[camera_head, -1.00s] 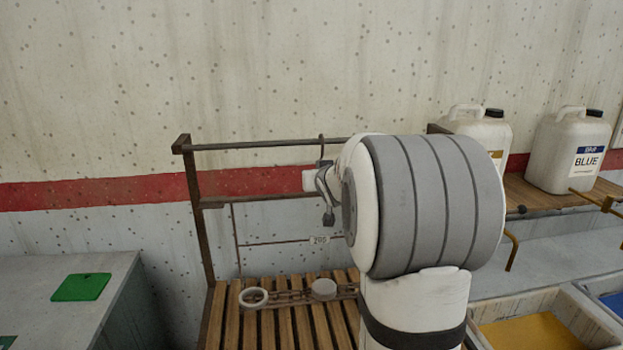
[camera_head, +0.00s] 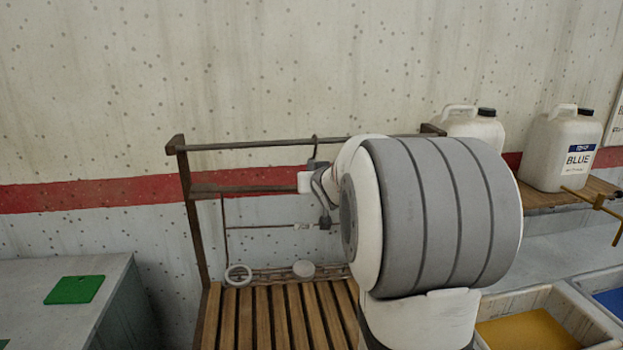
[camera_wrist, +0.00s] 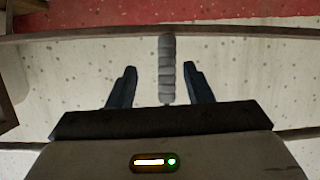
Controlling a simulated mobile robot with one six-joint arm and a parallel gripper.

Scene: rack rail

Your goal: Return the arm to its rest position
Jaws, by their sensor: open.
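My arm (camera_head: 430,215) fills the middle of the head view, its large grey-banded white joint in front of the rack. Beyond it, my gripper is mostly hidden there. In the wrist view my gripper (camera_wrist: 159,70) is open, its two dark fingers apart. A grey ribbed handle-like piece (camera_wrist: 167,65) stands upright between the fingers in the picture, with a gap on each side. I cannot tell its depth.
Jugs (camera_head: 560,150) stand on a ledge at right, above a yellow-filled tray (camera_head: 525,330). A bench with a green pad (camera_head: 75,289) is at left.

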